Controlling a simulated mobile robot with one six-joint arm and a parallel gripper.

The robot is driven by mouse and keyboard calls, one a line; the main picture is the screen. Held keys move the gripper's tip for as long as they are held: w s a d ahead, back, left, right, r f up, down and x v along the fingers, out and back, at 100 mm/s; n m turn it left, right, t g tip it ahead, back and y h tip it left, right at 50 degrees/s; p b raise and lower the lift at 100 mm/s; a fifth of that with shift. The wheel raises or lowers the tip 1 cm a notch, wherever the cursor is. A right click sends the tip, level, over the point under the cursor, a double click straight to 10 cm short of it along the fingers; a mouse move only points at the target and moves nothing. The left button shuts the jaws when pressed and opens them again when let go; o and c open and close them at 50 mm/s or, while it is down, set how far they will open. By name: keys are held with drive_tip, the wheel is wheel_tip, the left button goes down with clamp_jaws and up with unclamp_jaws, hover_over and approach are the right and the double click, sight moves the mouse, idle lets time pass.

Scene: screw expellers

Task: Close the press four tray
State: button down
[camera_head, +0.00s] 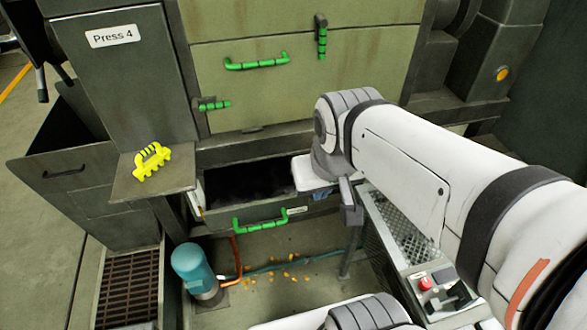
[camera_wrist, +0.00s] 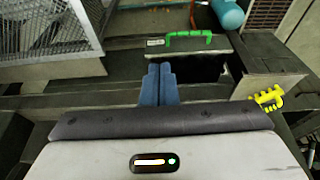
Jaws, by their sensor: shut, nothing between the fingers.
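The press four tray (camera_head: 221,219) is a dark grey drawer low under the press marked "Press 4" (camera_head: 113,36). It is pulled out, and its dark inside shows behind the front. A green handle (camera_head: 260,221) runs along its front, and it also shows in the wrist view (camera_wrist: 188,36). My gripper (camera_wrist: 159,70) has its blue fingers together and empty, pointing toward the tray near the handle. In the head view my gripper is mostly hidden by my arm at the tray's right end. I cannot tell whether the fingers touch the tray.
A yellow handled object (camera_head: 151,161) sits on a ledge left of the tray. A teal cylinder (camera_head: 194,269) and an orange pipe stand below. A mesh guard (camera_head: 400,226) and a control box with a red button (camera_head: 426,284) are at the right.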

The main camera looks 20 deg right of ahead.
drive_tip(key=w+d+f+n+t+h+b, duration=0.35)
drive_tip(key=w+d+f+n+b, duration=0.4)
drive_tip(key=w+d+f, duration=0.65)
drive_tip(key=n+g+y+b, duration=0.1)
drive_tip(key=n+y+b, duration=0.7)
drive_tip(key=n+b, duration=0.1)
approach(300, 210)
wheel_tip(300, 210, down, 3)
drive_tip(key=a, duration=0.2)
drive_tip(key=shift+w+d+f, duration=0.1)
drive_tip(key=shift+w+d, duration=0.05)
drive_tip(key=shift+w, duration=0.4)
drive_tip(key=shift+w+d+f, duration=0.1)
drive_tip(key=shift+w, duration=0.5)
